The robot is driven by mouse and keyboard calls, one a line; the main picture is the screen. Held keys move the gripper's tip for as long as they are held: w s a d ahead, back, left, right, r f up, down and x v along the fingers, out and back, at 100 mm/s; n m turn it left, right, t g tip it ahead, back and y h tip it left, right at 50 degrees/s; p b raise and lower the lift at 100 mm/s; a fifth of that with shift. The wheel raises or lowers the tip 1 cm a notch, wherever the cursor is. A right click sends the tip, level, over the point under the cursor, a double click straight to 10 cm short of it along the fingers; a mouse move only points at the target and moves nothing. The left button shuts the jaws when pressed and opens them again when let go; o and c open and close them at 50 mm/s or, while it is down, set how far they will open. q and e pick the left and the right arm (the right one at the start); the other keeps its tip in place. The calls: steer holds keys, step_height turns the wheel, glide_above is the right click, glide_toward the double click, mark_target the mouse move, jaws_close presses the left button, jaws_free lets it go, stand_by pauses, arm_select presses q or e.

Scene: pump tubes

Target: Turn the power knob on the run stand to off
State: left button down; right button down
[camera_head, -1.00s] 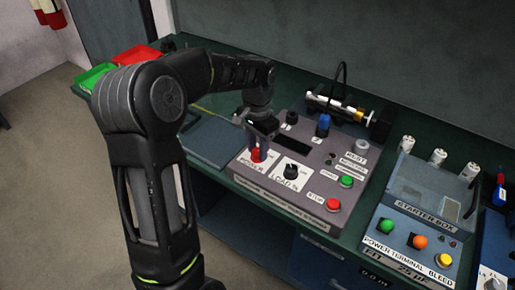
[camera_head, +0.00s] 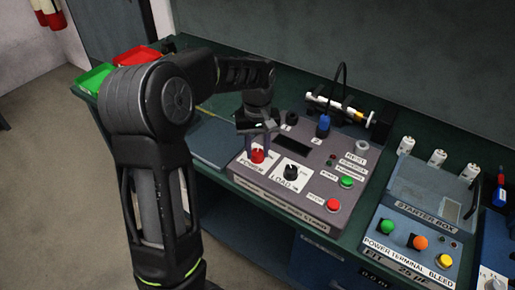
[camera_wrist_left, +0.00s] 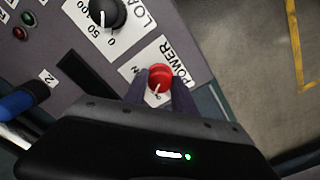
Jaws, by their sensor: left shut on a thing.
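The run stand (camera_head: 322,180) is a grey sloped panel on the green bench in the head view. Its red power knob (camera_head: 257,156) sits at the panel's left, on a white POWER label. My left gripper (camera_head: 258,149) reaches down onto it, with one finger on each side. In the left wrist view, the red knob (camera_wrist_left: 160,76) shows between the fingertips of the gripper (camera_wrist_left: 159,90), which is shut on it. The knob's white mark points toward the gripper body, at small lettering that I cannot read clearly. My right gripper is not in view.
The black load knob (camera_head: 291,172) is close to the right of the power knob. A red stop button (camera_head: 333,205) and a green button (camera_head: 346,182) are further right. The starter box (camera_head: 425,205) stands beyond them. A blue-grey plate (camera_head: 212,142) lies left of the stand.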

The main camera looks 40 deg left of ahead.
mark_target(258, 152)
arm_select(q)
steer(key=shift+n, duration=1.5)
steer(key=c, duration=1)
jaws_free()
step_height(258, 152, up, 8)
steer(key=shift+f, duration=0.1)
